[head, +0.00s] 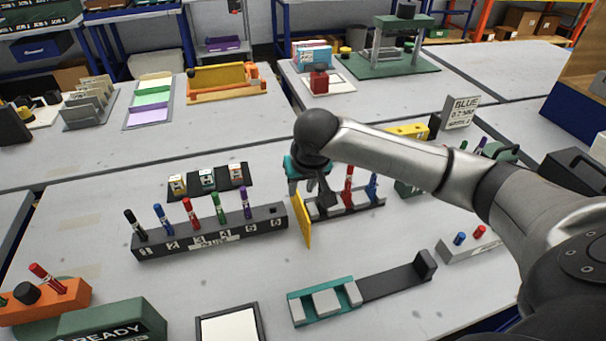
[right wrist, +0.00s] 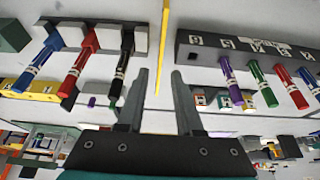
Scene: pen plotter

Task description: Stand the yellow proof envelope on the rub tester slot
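The yellow proof envelope (head: 303,220) stands upright, nearly edge-on, between the marker rack and the marker holder. In the right wrist view it is a thin yellow strip (right wrist: 161,45) running between my fingers. My right gripper (head: 312,190) is at its upper end. Its two fingers (right wrist: 160,72) are apart, with a visible gap on each side of the strip. A low teal device (head: 325,302) with grey blocks and a dark track lies in front; no label shows on it, so I cannot tell if it is the rub tester. My left gripper is out of view.
A dark rack (head: 212,236) with several markers is left of the envelope. A holder (head: 340,207) with markers is close on its right. A white pad (head: 228,326) lies at the front edge. The table between the rack and the teal device is clear.

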